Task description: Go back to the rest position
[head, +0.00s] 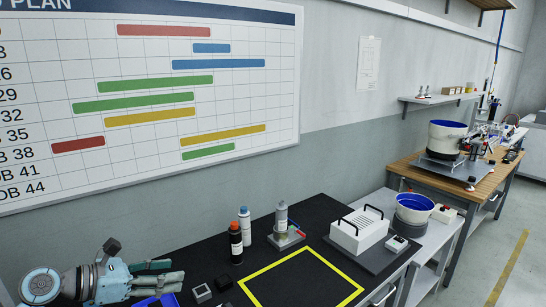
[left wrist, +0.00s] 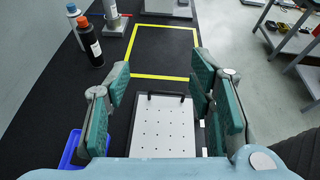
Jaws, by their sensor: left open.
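My left gripper (head: 176,276) is at the lower left of the head view, above the black bench top (head: 195,262). In the left wrist view my left gripper (left wrist: 161,76) has its teal-padded fingers wide apart, with nothing held between them. A white plate with small holes (left wrist: 160,128) and a black handle shows below and between the fingers, apart from the pads. Its near end is hidden by the gripper body. My right gripper is in neither view.
A yellow-outlined square (head: 300,252) on the bench is empty. A white slotted box (head: 358,231) is right. A blue tray (left wrist: 73,150) lies beside the plate.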

